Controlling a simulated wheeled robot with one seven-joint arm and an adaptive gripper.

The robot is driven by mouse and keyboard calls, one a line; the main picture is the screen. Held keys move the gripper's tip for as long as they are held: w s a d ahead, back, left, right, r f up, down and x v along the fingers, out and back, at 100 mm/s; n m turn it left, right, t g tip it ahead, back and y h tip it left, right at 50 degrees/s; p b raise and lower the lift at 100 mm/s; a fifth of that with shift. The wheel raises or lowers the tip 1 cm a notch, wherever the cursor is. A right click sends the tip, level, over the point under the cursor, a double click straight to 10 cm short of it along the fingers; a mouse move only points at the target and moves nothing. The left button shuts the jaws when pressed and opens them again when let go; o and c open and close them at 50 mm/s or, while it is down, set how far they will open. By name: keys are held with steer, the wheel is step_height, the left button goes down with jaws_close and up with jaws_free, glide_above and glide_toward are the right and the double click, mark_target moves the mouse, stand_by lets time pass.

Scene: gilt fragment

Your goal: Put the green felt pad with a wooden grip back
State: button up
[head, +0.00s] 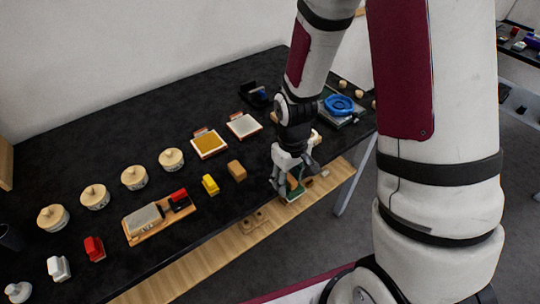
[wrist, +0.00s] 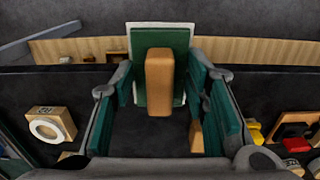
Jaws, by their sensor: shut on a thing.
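The green felt pad (wrist: 135,68) shows in the wrist view with its tan wooden grip (wrist: 159,82) facing the camera, between my fingers.
A black table (head: 225,215) holds several lidded pots (head: 135,178), two framed trays (head: 208,143), a yellow block (head: 210,184), a tan block (head: 237,170) and a blue ring (head: 339,105). A pale wooden ledge (head: 195,266) runs along the front, with small pieces near my gripper.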

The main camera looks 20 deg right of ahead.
steer(key=w, duration=0.5)
steer(key=w+f, duration=0.1)
steer(key=w, duration=0.9)
steer(key=shift+f, duration=0.2)
steer(key=shift+w+f+p, duration=0.15)
steer(key=shift+f+p, duration=0.15)
steer(key=shift+f, duration=0.6)
steer(key=shift+w+f+p, duration=0.15)
steer(key=shift+f+p, duration=0.15)
steer(key=shift+f, duration=0.6)
steer(key=shift+f, duration=0.15)
steer(key=o, duration=1)
